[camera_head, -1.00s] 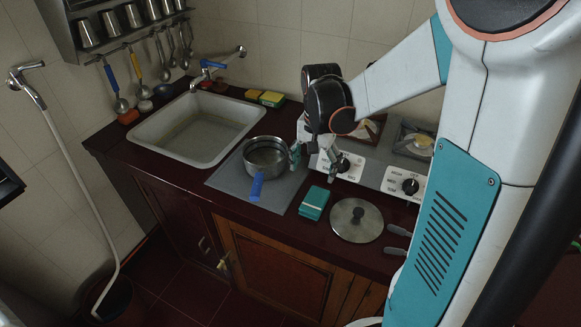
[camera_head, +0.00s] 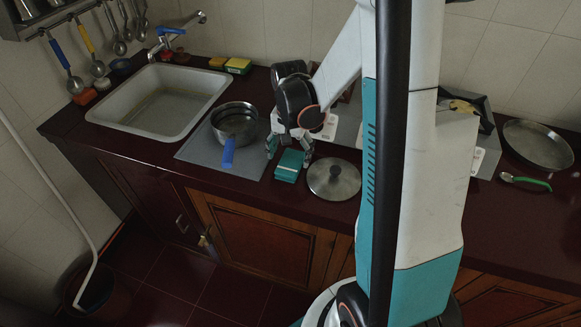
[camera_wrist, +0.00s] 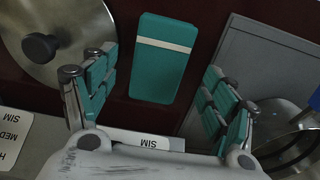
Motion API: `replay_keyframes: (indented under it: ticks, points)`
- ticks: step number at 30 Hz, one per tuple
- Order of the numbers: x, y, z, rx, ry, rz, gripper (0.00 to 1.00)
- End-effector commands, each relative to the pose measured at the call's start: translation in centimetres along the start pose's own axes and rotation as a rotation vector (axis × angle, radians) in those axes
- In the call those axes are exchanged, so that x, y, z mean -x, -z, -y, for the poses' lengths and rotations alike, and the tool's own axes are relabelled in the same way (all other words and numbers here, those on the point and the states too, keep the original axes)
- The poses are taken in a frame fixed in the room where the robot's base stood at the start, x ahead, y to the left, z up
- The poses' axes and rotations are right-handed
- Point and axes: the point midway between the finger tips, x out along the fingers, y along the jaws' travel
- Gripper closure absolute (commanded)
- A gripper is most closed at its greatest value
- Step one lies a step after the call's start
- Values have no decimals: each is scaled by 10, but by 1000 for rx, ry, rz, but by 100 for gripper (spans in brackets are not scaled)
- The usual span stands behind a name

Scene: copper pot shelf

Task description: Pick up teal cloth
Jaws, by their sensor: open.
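The teal cloth (camera_head: 289,165) is a small folded block with a pale band, lying flat on the dark red counter between the grey mat and the pot lid. It also shows in the wrist view (camera_wrist: 157,75), upper middle. My gripper (camera_head: 290,150) is open and empty, with its fingers at the far side of the cloth in the head view. In the wrist view my gripper (camera_wrist: 158,95) has its teal-padded fingers apart, one on each side of the cloth's near end. I cannot tell exactly how high they are above the counter.
A lid (camera_head: 333,180) with a dark knob lies close right of the cloth. A pot (camera_head: 235,122) with a blue handle stands on the grey mat (camera_head: 195,149) at left. The sink (camera_head: 160,98) is farther left. A pan (camera_head: 538,145) and a green-handled utensil (camera_head: 526,181) lie far right.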

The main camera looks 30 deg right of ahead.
Motion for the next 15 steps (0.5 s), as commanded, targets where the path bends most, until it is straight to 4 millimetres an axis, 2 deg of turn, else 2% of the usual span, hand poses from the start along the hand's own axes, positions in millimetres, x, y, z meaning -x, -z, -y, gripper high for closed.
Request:
replay_keyframes:
  ticks: [1, 6, 13, 15]
  points:
    - [-12, 3, -2, -1, 0, 0, 22]
    - [-31, 3, -2, 0, 0, 0, 22]
    - [-31, 2, -2, 0, 0, 0, 22]
    - [-31, 2, -2, 0, 0, 0, 38]
